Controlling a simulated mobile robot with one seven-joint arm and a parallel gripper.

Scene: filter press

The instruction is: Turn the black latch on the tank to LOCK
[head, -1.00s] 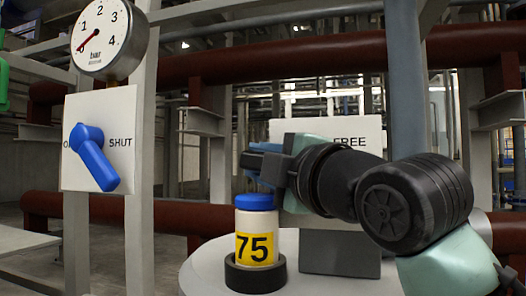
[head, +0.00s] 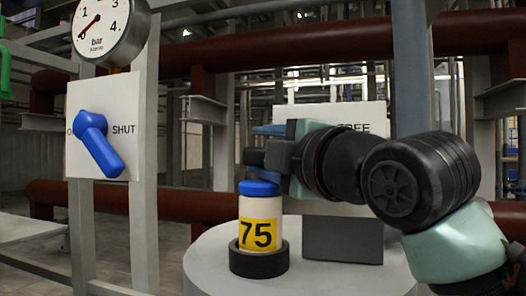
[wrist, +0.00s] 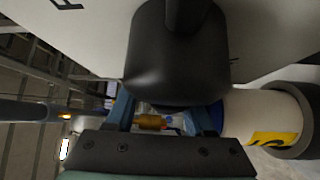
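The black latch (wrist: 180,55) fills the upper middle of the wrist view, right before my gripper. In the head view my gripper mostly hides it; a dark block (head: 254,157) at the fingers may be its end. My gripper (wrist: 163,113) has its two blue fingers apart, with background showing between them. The latch overlaps the fingertips in the picture; I cannot tell whether they touch it. The white panel (head: 300,118) behind reads FREE, partly covered by my arm. The LOCK mark is not readable. The round grey tank top (head: 212,262) is below.
A white bottle (head: 259,215) with a blue cap and yellow 75 label stands in a black ring on the tank, just below my gripper. A dark grey block (head: 342,240) is beside it. A blue valve handle (head: 100,148) and a gauge (head: 100,28) are at left.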

